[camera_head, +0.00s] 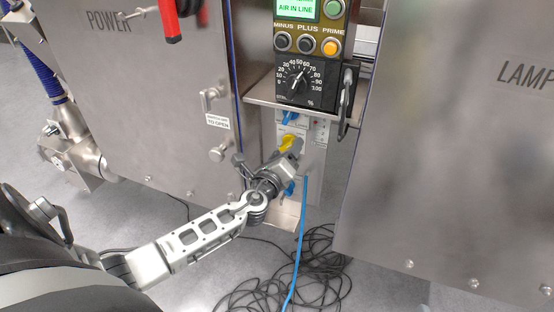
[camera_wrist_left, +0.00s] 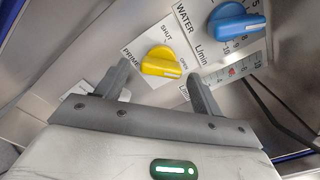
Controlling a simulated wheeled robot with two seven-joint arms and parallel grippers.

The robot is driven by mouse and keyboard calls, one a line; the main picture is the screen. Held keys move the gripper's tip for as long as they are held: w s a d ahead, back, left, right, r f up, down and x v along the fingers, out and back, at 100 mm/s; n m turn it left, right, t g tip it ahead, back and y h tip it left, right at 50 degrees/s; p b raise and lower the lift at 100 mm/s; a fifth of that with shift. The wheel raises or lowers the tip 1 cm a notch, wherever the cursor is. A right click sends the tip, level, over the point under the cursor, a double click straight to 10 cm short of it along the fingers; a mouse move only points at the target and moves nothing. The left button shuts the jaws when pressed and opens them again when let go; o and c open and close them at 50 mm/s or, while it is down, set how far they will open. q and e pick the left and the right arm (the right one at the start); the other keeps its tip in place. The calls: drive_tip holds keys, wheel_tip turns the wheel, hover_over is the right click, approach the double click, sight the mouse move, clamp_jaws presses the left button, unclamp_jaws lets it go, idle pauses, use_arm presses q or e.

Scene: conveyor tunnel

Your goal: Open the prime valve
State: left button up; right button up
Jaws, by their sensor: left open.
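The prime valve is a yellow knob (camera_head: 290,142) on a pale panel below the control box in the head view. In the left wrist view the yellow knob (camera_wrist_left: 162,62) sits by the printed words PRIME, SHUT and OPEN. Its bar lies nearly level in that picture, with one end toward OPEN; I cannot tell which end is the pointer. My left gripper (camera_head: 290,156) is just in front of the knob. In the left wrist view the open fingers of this gripper (camera_wrist_left: 160,78) flank the knob's near side, without visible contact. My right gripper is not in view.
A blue water knob (camera_wrist_left: 236,22) is close to the right finger. The control box (camera_head: 305,82) and a metal shelf (camera_head: 268,108) are above. Steel cabinets (camera_head: 150,90) stand on both sides. A blue hose (camera_head: 300,250) and loose black cables (camera_head: 262,280) are below.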

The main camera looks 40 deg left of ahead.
use_arm(q)
drive_tip(key=p+v, duration=0.1)
drive_tip(key=v, duration=1.4)
drive_tip(key=shift+s, duration=0.35)
